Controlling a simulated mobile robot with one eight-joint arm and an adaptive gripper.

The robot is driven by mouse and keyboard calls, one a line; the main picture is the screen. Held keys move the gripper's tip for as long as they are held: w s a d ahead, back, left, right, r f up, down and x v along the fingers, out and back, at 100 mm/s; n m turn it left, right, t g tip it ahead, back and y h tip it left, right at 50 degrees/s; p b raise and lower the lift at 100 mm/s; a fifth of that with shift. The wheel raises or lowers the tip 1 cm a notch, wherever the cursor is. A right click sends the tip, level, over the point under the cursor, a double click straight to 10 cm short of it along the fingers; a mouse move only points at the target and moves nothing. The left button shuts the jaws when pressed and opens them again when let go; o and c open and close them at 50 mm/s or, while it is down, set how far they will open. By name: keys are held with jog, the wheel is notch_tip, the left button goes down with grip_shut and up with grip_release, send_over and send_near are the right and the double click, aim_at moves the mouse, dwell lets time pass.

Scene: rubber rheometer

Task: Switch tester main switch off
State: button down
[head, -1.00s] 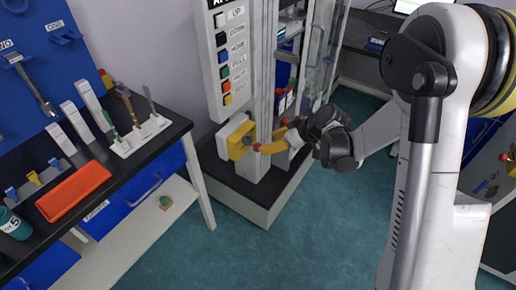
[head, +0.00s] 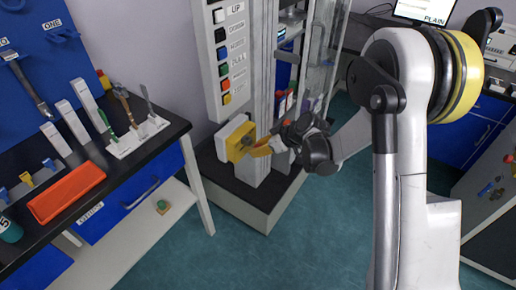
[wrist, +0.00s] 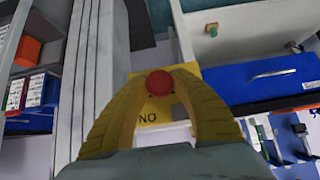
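The tester's main switch is a yellow plate on a white box (head: 238,141), low on the left side of the tester column. In the wrist view the yellow plate (wrist: 150,112) bears lettering and a grey square. A round red knob (wrist: 160,83) stands in front of it. My gripper (head: 264,147) is at the switch from the right. In the wrist view the curved yellow fingers of my gripper (wrist: 163,78) come together with their tips at both sides of the knob. The knob is hidden in the head view. The turned position of the switch is not readable.
A button panel (head: 228,55) hangs above the switch. A black-topped bench (head: 95,205) with an orange tray (head: 67,191) and tool holders stands at the left. The tester's base plinth (head: 262,212) is below. The teal floor in front is clear.

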jog(key=shift+s+a, duration=0.6)
jog(key=shift+s, duration=0.2)
jog(key=shift+s+a, duration=0.55)
jog(key=shift+s, duration=0.2)
jog(key=c, duration=1)
grip_release()
jog(key=shift+c, duration=0.2)
jog(key=v, duration=1.2)
jog(key=s+d+r+m+h, duration=0.3)
jog(key=s+d+r+m, duration=0.1)
jog(key=s, duration=0.6)
jog(key=s+d+r+m+t+h, duration=0.1)
jog(key=s+d+r+m+h, duration=0.3)
jog(key=s, duration=0.7)
jog(key=shift+d+r+m+t, duration=0.3)
jog(key=shift+d+r+m, duration=0.55)
jog(key=shift+d+m, duration=0.3)
